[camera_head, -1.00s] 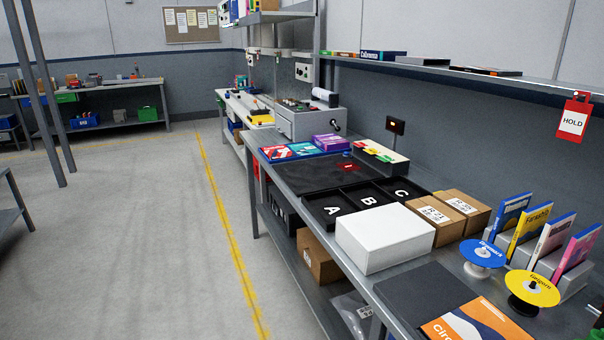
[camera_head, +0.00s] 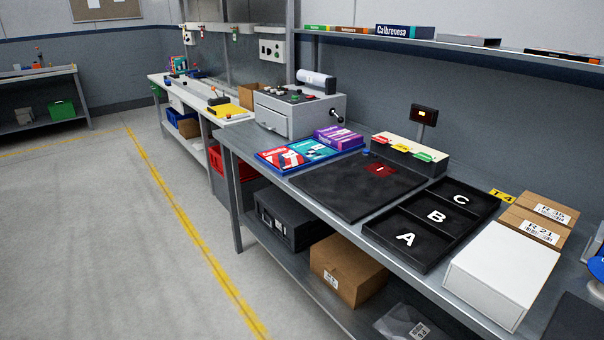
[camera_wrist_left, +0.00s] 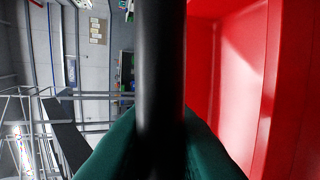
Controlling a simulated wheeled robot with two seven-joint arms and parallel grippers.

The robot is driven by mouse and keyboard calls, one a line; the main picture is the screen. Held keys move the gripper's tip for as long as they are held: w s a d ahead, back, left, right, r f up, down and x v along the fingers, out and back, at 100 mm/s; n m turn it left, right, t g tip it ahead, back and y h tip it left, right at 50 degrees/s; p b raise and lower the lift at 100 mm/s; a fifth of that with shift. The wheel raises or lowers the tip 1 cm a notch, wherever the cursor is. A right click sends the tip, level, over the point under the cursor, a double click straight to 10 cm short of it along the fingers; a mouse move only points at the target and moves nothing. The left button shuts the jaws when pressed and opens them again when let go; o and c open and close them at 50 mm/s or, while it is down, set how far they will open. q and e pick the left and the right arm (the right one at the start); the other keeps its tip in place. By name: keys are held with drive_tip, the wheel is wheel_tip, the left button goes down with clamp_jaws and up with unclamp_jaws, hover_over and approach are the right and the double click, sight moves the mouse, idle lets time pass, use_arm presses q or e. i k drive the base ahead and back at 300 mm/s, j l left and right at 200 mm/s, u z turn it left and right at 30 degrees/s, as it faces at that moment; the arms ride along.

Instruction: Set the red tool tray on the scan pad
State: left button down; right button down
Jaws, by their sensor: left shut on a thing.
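The red tool tray (camera_wrist_left: 230,80) fills the right side of the left wrist view, seen very close; only part of its inside and wall shows. A thick black bar, which looks like its handle, runs down the middle of that view. My left gripper (camera_wrist_left: 160,138), with teal fingers, is shut on this bar. The head view shows neither the red tray nor my grippers. A flat black pad (camera_head: 335,190) with a small red patch, probably the scan pad, lies on the bench with nothing standing on its main area.
Right of the pad are a black tray (camera_head: 425,222) marked A, B, C, a white box (camera_head: 503,275) and cartons (camera_head: 535,228). Books (camera_head: 290,155) lie left of it; a tabbed file box (camera_head: 408,155) stands behind. The floor (camera_head: 110,240) left of the bench is clear.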

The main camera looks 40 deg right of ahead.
sight(342, 186)
drive_tip(key=i+z, duration=0.15)
drive_tip(key=i, duration=0.35)
drive_tip(key=i+j+z, duration=0.15)
drive_tip(key=i, duration=0.35)
drive_tip(key=i+j+z, duration=0.15)
drive_tip(key=i, duration=0.35)
drive_tip(key=j, duration=0.1)
